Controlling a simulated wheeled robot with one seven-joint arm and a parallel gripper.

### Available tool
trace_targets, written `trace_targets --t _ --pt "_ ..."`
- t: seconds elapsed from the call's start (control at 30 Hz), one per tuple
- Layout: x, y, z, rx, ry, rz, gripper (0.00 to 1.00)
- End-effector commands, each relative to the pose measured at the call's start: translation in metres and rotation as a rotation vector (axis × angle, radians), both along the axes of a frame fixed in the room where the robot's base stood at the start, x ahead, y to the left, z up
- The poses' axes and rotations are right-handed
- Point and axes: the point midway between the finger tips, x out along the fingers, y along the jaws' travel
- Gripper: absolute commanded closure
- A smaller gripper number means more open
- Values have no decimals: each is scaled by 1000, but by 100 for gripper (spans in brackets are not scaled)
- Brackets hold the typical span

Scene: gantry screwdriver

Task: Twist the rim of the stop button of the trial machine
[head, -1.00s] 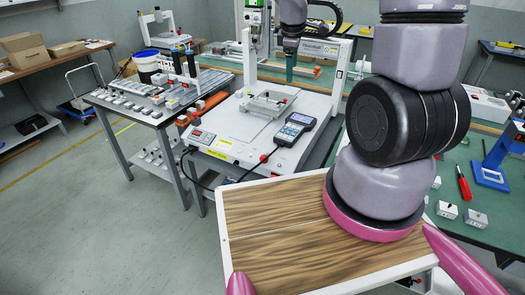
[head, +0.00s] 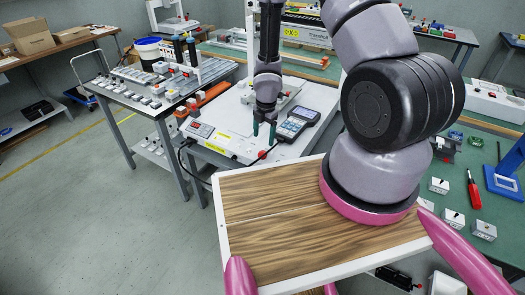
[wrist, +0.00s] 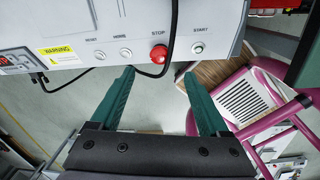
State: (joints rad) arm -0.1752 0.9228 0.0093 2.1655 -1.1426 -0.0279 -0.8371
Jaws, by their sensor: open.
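The red stop button (wrist: 158,54) sits on the front face of the white trial machine (wrist: 215,15), under the label STOP, in the wrist view. In the head view the red button (head: 262,154) shows just below my gripper (head: 264,132). In the wrist view my gripper (wrist: 160,85) is open, its two green fingers apart and empty. The button lies ahead of the fingertips, about midway between them in the picture, and apart from them. A black cable passes beside the button and partly across its edge.
The silver START button (wrist: 197,48) is right of the stop button, with smaller RESET and HOME buttons to the left. A handheld controller (head: 297,122) lies on the machine's top. My wooden-topped base stands in front of the machine.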

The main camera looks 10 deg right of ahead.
Motion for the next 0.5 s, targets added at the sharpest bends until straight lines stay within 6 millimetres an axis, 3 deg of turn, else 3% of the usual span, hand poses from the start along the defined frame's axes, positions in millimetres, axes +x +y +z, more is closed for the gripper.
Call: trace_targets --t 0.2,0.5 --pt "1 2 -45 -3 3 1 21" --pt "4 3 -78 -1 1 -1 21"
